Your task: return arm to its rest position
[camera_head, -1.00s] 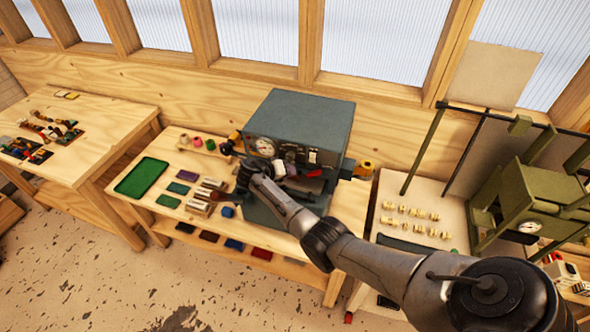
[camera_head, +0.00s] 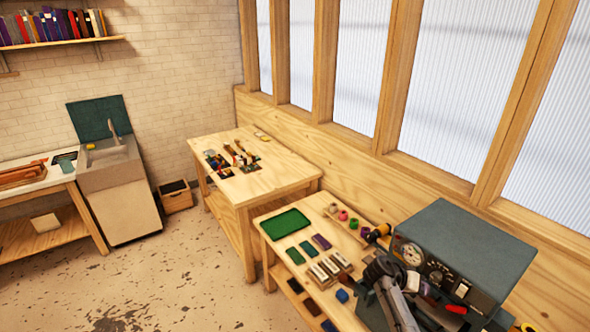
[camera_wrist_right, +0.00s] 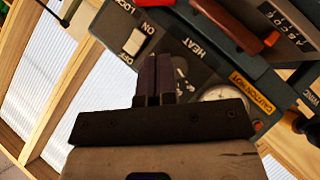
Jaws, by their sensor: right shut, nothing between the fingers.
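My right arm comes in at the lower right of the head view, and its gripper (camera_head: 374,272) is over the front left of the grey-blue machine (camera_head: 468,248). In the right wrist view the two fingers (camera_wrist_right: 156,80) are together and empty. Behind them is the machine's front panel (camera_wrist_right: 195,62), with a white switch, a round gauge and a yellow caution label. I cannot tell the distance between fingertips and panel. My left gripper is in neither view.
A second table (camera_head: 262,180) stands behind. A sink (camera_head: 115,165) is at the left. The floor (camera_head: 180,270) between is clear.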

